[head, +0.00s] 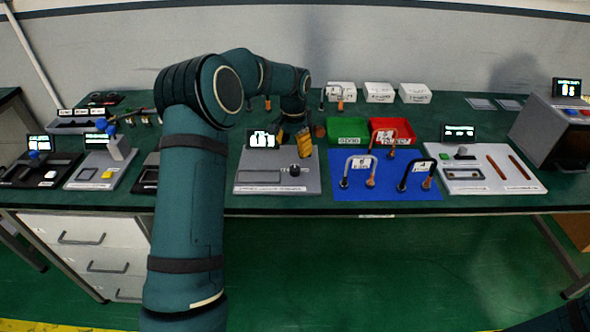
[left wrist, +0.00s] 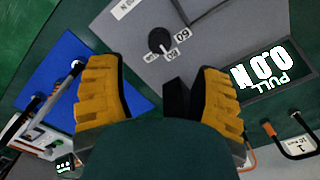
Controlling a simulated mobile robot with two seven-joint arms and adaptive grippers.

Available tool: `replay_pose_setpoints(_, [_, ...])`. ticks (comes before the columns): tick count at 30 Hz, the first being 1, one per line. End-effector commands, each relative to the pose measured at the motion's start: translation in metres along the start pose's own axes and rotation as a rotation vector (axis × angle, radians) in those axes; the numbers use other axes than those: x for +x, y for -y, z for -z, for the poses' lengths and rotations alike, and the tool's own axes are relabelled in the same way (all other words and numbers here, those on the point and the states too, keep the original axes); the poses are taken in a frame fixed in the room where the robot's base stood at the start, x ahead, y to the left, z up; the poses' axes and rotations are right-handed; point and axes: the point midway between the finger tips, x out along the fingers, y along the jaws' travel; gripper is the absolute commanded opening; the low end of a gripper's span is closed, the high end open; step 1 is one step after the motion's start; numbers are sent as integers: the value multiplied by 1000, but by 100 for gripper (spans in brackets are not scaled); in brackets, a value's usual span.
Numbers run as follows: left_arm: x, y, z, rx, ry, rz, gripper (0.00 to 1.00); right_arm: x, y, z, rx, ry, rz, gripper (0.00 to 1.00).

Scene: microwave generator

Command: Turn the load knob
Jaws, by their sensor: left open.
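The load knob (head: 295,170) is a small round black dial on the right part of a grey tester panel (head: 260,182) in the middle of the bench. In the left wrist view the knob (left wrist: 159,40) shows beyond the fingertips, with small number labels beside it. My left gripper (head: 304,143) is just behind and above the knob. The tester's display (left wrist: 265,78) appears upside down in the wrist view and reads about 0.0 N with PULL. My right gripper is not in view.
A blue mat (head: 385,187) with bent cable pieces lies right of the tester. Green (head: 346,131) and red (head: 392,131) bins stand behind it. A white panel (head: 490,168) is further right; other devices (head: 102,163) stand left. My left arm crosses over the bench.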

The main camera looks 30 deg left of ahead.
Motion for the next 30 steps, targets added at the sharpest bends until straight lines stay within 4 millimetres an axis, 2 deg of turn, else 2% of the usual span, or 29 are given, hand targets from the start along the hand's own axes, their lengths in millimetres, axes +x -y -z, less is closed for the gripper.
replay_pose_setpoints(1, [13,0,0,0,2,-1,65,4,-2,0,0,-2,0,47])
replay_pose_setpoints(3, [28,0,0,0,3,-1,65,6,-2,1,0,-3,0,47])
replay_pose_setpoints(12, [76,0,0,-1,0,0,65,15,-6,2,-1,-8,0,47])
replay_pose_setpoints(18, [89,0,0,-1,-1,0,65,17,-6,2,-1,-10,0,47])
replay_pose_setpoints(27, [91,0,0,-1,-1,0,65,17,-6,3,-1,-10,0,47])
replay_pose_setpoints(28, [90,0,0,-1,-1,0,63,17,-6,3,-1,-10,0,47])
replay_pose_setpoints(30, [90,0,0,-1,-1,0,39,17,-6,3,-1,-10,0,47])
